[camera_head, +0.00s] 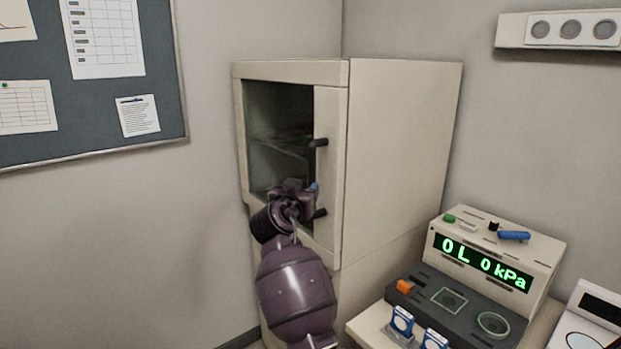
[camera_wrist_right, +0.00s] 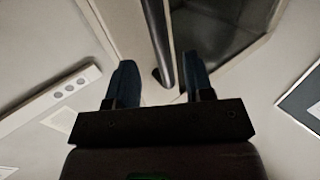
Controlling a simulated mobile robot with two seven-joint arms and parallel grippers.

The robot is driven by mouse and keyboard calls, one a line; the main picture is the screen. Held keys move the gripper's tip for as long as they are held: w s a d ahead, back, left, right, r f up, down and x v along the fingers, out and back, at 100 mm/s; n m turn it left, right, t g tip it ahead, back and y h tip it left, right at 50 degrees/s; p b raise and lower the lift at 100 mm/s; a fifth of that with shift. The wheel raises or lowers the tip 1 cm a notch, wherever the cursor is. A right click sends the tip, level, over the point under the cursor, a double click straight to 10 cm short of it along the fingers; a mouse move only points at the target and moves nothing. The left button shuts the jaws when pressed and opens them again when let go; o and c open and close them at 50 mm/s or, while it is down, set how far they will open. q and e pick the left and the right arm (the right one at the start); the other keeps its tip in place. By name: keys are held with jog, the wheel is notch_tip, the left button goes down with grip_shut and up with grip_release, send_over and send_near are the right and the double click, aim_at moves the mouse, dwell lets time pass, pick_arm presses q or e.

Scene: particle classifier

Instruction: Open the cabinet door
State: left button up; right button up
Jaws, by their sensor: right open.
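The beige cabinet (camera_head: 400,150) stands in the corner. Its door (camera_head: 328,105), with a dark glass pane (camera_head: 275,130), appears shut. A dark vertical handle (camera_head: 318,152) is on the door's right side; its middle is partly hidden by my right gripper (camera_head: 311,190). In the right wrist view, the right gripper (camera_wrist_right: 160,80) is open, with its two blue fingers apart. The handle (camera_wrist_right: 158,40) shows between the fingers there; I cannot tell whether either finger touches it. My left gripper is not in view.
An instrument with a green display (camera_head: 482,262) stands on a bench at the lower right, with small blue-and-white items (camera_head: 402,320) in front. A notice board (camera_head: 90,120) hangs on the left wall. The floor area left of the cabinet looks clear.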

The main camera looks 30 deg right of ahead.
aim_at(311, 181)
jog(key=p+x, duration=0.1)
jog(key=x, duration=0.5)
jog(key=shift+w+d+r, duration=0.1)
jog(key=shift+w+d, duration=0.1)
jog(key=shift+d, duration=0.1)
grip_shut()
